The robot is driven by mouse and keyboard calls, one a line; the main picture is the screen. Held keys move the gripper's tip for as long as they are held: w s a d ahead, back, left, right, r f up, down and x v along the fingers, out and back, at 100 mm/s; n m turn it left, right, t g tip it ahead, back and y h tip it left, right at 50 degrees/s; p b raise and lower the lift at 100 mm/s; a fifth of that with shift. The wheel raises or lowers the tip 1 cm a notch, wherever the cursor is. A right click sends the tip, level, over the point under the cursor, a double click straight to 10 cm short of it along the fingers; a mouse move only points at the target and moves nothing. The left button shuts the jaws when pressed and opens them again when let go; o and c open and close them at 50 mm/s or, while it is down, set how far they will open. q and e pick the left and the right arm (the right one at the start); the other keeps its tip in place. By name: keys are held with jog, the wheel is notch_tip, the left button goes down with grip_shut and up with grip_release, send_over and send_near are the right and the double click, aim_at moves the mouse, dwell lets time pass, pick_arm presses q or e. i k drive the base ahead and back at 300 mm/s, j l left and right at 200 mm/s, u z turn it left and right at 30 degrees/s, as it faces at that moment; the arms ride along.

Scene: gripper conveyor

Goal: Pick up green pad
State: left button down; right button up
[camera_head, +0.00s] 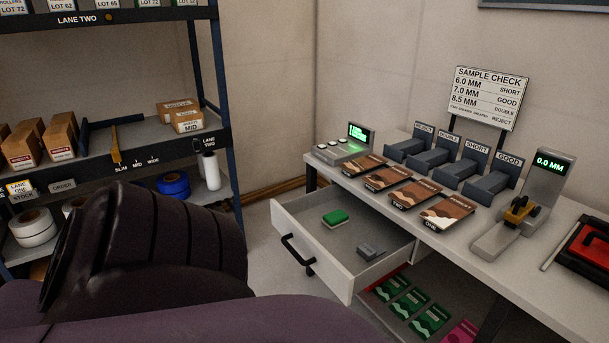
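The green pad (335,217) is a small block with a green top and a paler lower layer. It lies flat in the open drawer (348,283) of the white table, towards the drawer's back left. A small grey block (371,251) lies in the same drawer, nearer the front right and apart from the pad. A dark part of my own body fills the lower left of the view. Neither of my grippers shows.
The drawer's front has a black handle (297,256). The table (478,236) carries printed cards, grey labelled bins, a gauge (542,183) and a red-and-black case (588,250). Green packets (410,303) lie below the drawer. A stocked shelf rack (215,75) stands left.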

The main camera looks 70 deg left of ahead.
aim_at(334, 219)
jog(key=u, duration=0.5)
jog(key=j+u, duration=0.1)
jog(key=u, duration=0.4)
jog(key=i+u, duration=0.1)
jog(key=u, duration=0.9)
